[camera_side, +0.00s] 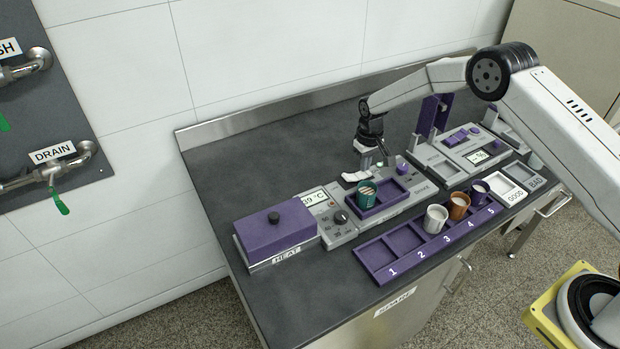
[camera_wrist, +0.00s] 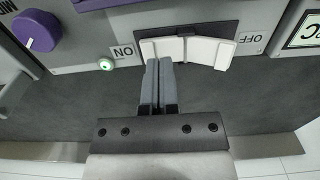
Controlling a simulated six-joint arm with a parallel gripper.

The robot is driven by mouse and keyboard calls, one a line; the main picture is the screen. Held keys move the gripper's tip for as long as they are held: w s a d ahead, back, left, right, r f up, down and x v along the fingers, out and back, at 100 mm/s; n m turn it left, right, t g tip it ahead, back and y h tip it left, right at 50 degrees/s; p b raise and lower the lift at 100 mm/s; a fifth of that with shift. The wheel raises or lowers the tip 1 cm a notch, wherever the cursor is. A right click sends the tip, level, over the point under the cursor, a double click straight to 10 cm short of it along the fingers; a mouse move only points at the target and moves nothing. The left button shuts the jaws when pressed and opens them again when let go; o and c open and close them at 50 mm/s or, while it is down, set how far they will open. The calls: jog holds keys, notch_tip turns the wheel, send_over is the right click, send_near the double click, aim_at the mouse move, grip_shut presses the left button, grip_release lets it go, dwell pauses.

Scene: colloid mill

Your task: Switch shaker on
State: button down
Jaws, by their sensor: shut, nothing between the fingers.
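The shaker (camera_side: 408,186) is a grey unit with a purple two-place tray (camera_side: 390,201); a green cup (camera_side: 366,194) stands in the tray's left place. Its white rocker switch (camera_side: 352,177) is at the back; the wrist view shows it (camera_wrist: 210,51) between an ON label (camera_wrist: 122,52) and an OFF label (camera_wrist: 251,37). A small green lamp (camera_wrist: 106,64) beside ON looks lit. My gripper (camera_wrist: 159,64) is shut and empty, fingertips at the edge of the ON-side half; contact cannot be told. In the side view my gripper (camera_side: 377,160) is just behind the shaker.
A purple knob (camera_wrist: 37,30) is left of the lamp. The heater with its purple lid (camera_side: 275,228) stands left of the shaker. In front is a numbered purple rack (camera_side: 405,240) with white, orange and purple cups. Grey instruments (camera_side: 465,145) stand to the right. The back-left counter is clear.

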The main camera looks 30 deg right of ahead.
aim_at(365, 174)
jog(key=shift+r, duration=3.1)
jog(key=shift+r, duration=0.1)
jog(key=s+r+t, duration=0.1)
jog(key=s+r, duration=0.2)
jog(key=s, duration=0.6)
jog(key=s+a+r, duration=0.1)
jog(key=s+r, duration=0.2)
jog(key=s, duration=0.7)
jog(key=s+a+r+t, duration=0.1)
jog(key=s+r, duration=0.3)
jog(key=s, duration=0.6)
jog(key=shift+s+t, duration=0.2)
jog(key=shift+t, duration=0.1)
